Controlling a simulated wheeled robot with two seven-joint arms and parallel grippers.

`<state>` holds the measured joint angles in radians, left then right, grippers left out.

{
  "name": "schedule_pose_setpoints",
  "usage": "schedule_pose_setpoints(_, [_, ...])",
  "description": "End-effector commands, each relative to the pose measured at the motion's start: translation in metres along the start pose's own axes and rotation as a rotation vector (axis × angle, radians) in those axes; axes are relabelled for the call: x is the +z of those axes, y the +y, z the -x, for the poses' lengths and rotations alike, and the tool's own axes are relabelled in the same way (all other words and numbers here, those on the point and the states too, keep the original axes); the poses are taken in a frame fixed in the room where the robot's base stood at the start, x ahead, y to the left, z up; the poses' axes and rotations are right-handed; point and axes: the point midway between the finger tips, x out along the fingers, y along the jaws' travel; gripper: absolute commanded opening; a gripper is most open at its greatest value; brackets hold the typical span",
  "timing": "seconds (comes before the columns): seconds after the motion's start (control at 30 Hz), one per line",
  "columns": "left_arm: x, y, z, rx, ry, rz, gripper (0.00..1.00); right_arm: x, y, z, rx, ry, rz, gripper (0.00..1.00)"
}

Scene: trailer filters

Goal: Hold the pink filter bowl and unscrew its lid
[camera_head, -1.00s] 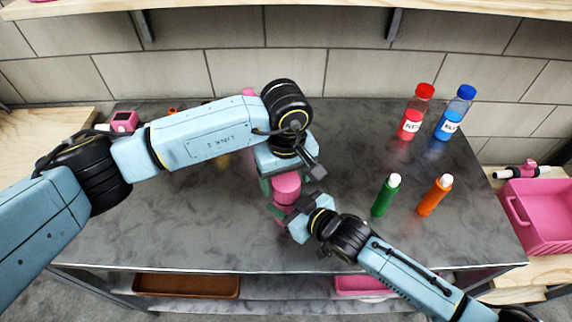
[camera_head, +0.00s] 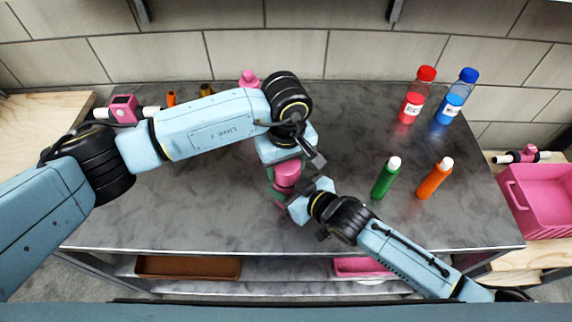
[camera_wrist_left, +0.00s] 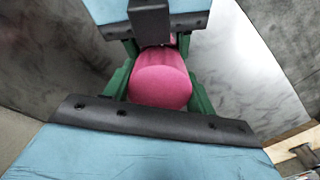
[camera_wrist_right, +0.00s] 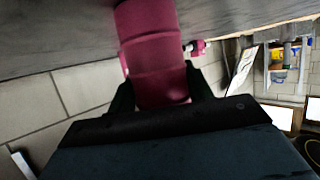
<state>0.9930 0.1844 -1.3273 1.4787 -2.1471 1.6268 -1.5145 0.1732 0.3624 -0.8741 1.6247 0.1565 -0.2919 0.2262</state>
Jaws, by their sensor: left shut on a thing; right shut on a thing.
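The pink filter bowl (camera_head: 287,175) is upright near the middle of the table, between my two grippers. My left gripper (camera_head: 286,167) is shut on its upper part from behind; in the left wrist view the round pink top (camera_wrist_left: 160,88) lies between the green fingers. My right gripper (camera_head: 291,198) is shut on it lower down, from the front right. In the right wrist view the pink cylinder (camera_wrist_right: 155,50) with ring seams sits between the dark fingers. The seam of the lid is mostly hidden, and I cannot tell whether the base touches the table.
Red (camera_head: 411,108) and blue (camera_head: 448,108) bottles stand at the back right, with green (camera_head: 382,181) and orange (camera_head: 432,182) bottles before them. A pink crate (camera_head: 545,200) is far right. A pink fitting (camera_head: 123,108) is back left. The table's front left is clear.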

Motion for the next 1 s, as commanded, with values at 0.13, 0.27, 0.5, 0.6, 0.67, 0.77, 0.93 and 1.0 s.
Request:
schedule_pose_setpoints(0.13, [-0.0003, 0.0003, 0.0006, 0.002, 0.001, 0.175, 0.28, 0.0003, -0.0004, 0.0, -0.001, -0.001, 0.001, 0.0])
schedule_pose_setpoints(0.27, [-0.0004, 0.0002, 0.0008, 0.002, 0.001, 0.421, 0.28, 0.0003, -0.0005, 0.0, -0.001, -0.001, 0.001, 0.0])
schedule_pose_setpoints(0.5, [-0.0005, 0.0003, 0.0012, 0.003, 0.001, 0.871, 0.28, 0.0003, -0.0006, 0.0, -0.001, -0.001, 0.0, 0.0])
schedule_pose_setpoints(0.6, [-0.0005, 0.0003, 0.0013, 0.003, 0.001, 1.019, 0.28, 0.0003, -0.0007, 0.0, -0.001, -0.001, 0.0, 0.0])
schedule_pose_setpoints(0.67, [-0.0005, 0.0003, 0.0014, 0.003, 0.001, 1.083, 0.28, 0.0003, -0.0007, 0.0, -0.001, -0.001, 0.0, 0.0])
schedule_pose_setpoints(0.77, [-0.0006, 0.0003, 0.0014, 0.003, 0.001, 1.147, 0.28, 0.0004, -0.0007, 0.0, -0.001, -0.001, 0.0, 0.0])
schedule_pose_setpoints(0.93, [-0.0007, 0.0003, 0.0014, 0.003, 0.001, 1.166, 0.28, 0.0004, -0.0008, 0.0, -0.001, -0.001, 0.0, 0.0])
schedule_pose_setpoints(1.0, [-0.0008, 0.0003, 0.0014, 0.003, 0.001, 1.165, 0.28, 0.0004, -0.0009, 0.0, -0.001, -0.001, 0.0, 0.0])
